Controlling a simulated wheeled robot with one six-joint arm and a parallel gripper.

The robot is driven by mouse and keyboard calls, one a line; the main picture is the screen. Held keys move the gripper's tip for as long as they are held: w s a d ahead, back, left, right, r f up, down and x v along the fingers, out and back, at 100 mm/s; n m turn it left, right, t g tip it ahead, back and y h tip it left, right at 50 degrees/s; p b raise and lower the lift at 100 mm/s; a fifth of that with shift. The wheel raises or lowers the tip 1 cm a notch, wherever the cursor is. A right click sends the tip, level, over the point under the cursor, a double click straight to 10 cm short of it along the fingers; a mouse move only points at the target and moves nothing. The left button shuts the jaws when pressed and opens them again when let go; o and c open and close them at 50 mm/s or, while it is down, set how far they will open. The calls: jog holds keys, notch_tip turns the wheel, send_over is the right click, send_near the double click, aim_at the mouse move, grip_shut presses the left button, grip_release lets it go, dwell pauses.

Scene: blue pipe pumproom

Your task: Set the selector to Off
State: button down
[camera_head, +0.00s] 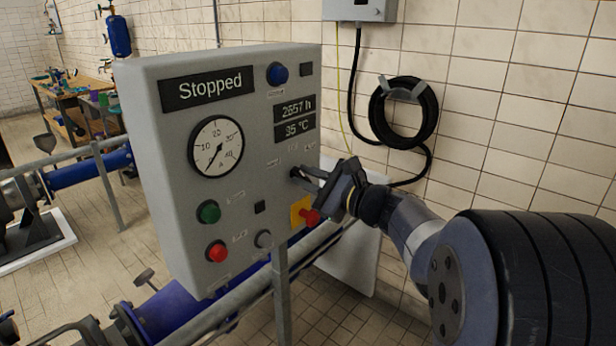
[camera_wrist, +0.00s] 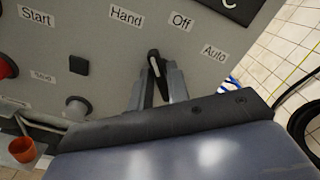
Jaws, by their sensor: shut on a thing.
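The selector (camera_wrist: 156,68) is a black knob with a white pointer line on the grey control panel. Its labels read Hand (camera_wrist: 126,17), Off (camera_wrist: 181,22) and Auto (camera_wrist: 214,53). In the wrist view the pointer leans up and slightly left, between Hand and Off and seemingly nearer Hand. My gripper (camera_wrist: 158,84) is shut on the selector, with one finger on each side of it. In the head view my gripper (camera_head: 308,177) reaches the panel from the right; the fingers largely hide the selector (camera_head: 295,172) there.
The control panel (camera_head: 140,130) has a display (camera_head: 207,88) reading "Stopped" and a gauge (camera_head: 216,146). A red button on a yellow plate (camera_head: 300,207) sits just below my gripper. Green (camera_head: 208,211) and red (camera_head: 217,251) buttons are lower left. A black hose coil (camera_head: 403,112) hangs behind.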

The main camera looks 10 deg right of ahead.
jog(key=shift+r+m+p, duration=0.1)
jog(key=shift+m+p, duration=1.85)
jog(key=shift+m, duration=1.65)
jog(key=shift+d, duration=0.1)
jog(key=c, duration=1.5)
grip_release()
jog(key=b+v, duration=0.2)
jog(key=v, duration=0.8)
jog(key=shift+s+d, duration=0.2)
jog(key=shift+s, duration=0.1)
